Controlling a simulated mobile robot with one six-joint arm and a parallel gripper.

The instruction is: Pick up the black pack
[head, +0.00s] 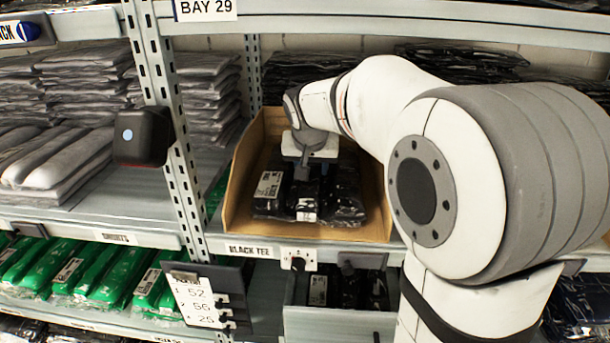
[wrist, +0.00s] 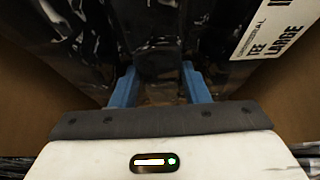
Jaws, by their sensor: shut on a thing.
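Several black packs in clear wrap stand in an open cardboard bin (head: 242,190) on the shelf marked BLACK TEE. My gripper (head: 305,168) reaches down into the bin from above and is shut on the middle black pack (head: 304,197). In the wrist view, the blue fingers of my gripper (wrist: 161,84) sit on both sides of a black pack (wrist: 160,62). Another black pack (head: 270,192) with a white label is at its left, and a further black pack (head: 345,198) is at its right. The lower ends of the fingers are hidden among the packs.
The bin's side walls stand close to the packs. A slotted upright post (head: 165,110) is left of the bin, with grey garments (head: 60,150) beyond it. Green packs (head: 120,270) lie on the lower shelf. A grey drawer (head: 340,322) with black packs is below.

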